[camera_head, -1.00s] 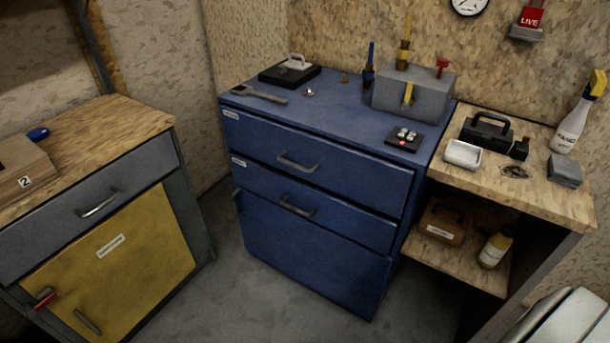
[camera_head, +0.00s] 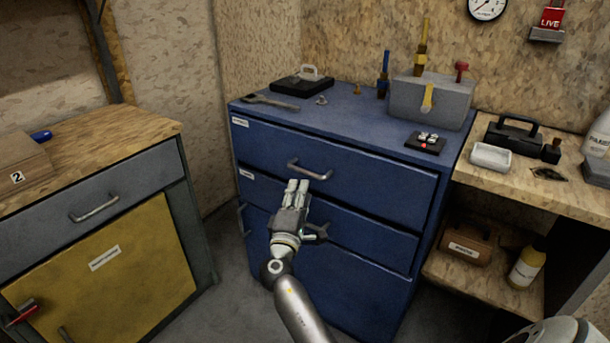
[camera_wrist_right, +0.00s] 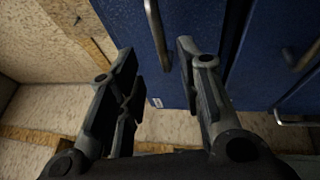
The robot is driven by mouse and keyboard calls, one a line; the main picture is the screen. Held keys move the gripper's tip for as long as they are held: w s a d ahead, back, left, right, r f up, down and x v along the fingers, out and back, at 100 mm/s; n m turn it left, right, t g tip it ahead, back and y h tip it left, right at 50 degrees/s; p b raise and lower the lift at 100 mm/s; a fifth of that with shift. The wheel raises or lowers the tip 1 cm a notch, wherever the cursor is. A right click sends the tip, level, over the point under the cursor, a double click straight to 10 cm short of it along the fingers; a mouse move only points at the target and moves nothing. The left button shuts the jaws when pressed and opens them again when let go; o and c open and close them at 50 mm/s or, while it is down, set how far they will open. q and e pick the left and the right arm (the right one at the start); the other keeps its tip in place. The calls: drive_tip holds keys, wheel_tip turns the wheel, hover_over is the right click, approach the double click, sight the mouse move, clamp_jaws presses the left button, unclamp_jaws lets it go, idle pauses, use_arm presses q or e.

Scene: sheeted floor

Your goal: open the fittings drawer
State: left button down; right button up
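The blue cabinet (camera_head: 345,262) stands ahead with its drawers shut. Its top drawer (camera_head: 385,190) has a bar handle (camera_head: 309,170) and a small label (camera_head: 240,122); I cannot read the drawer labels. The middle drawer (camera_head: 375,237) has its own handle, partly hidden by my right gripper. My right gripper (camera_head: 297,185) is open and empty, just below and in front of the top handle. In the right wrist view the fingers (camera_wrist_right: 157,50) stand apart, with a bar handle (camera_wrist_right: 157,30) between and beyond their tips; no contact is visible. My left gripper is not in view.
A grey workbench (camera_head: 60,205) with a yellow door stands at left. At right is a wooden shelf unit (camera_head: 570,197) with a white tray (camera_head: 490,157) and a bottle (camera_head: 527,263). A grey toolbox (camera_head: 432,104) and a wrench (camera_head: 270,102) lie on the cabinet. Floor shows between workbench and cabinet.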

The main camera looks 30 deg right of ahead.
sight(305, 172)
drive_tip(key=x, duration=0.8)
drive_tip(key=shift+w+d, duration=0.15)
drive_tip(key=shift+w, duration=0.1)
clamp_jaws()
